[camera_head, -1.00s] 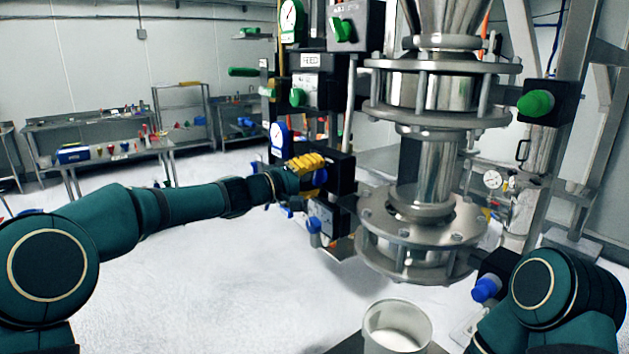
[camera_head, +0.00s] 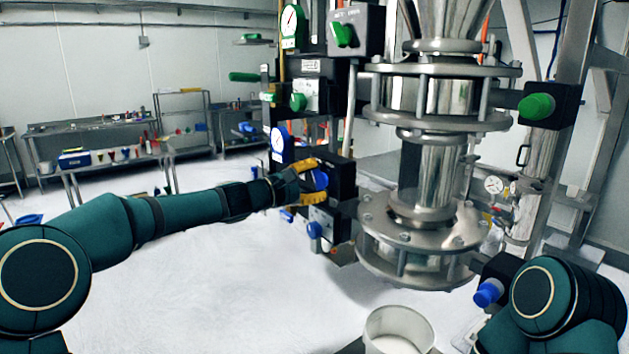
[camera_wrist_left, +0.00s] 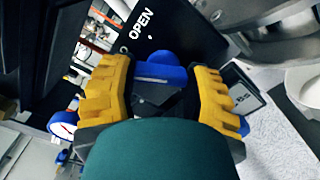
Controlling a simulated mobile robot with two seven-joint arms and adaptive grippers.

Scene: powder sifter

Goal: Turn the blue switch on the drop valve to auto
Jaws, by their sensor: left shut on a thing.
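My left gripper (camera_head: 305,184) has its yellow fingers on either side of a blue switch (camera_head: 320,180) on a black box (camera_head: 342,178) of the valve. In the left wrist view the blue switch (camera_wrist_left: 162,72) lies between the yellow fingers (camera_wrist_left: 158,85), held by them. The black box (camera_wrist_left: 175,35) there carries the word "OPEN"; I cannot read an "auto" mark. The fingers and wrist hide part of the switch. My right arm (camera_head: 560,300) shows at the lower right; its gripper is out of view.
The steel valve column (camera_head: 422,190) stands right of the switch box. A white container (camera_head: 398,328) stands below it. Another blue knob (camera_head: 316,230) sits just under the held switch, and one more (camera_head: 488,292) is near my right arm. Gauges and green-knobbed boxes rise above.

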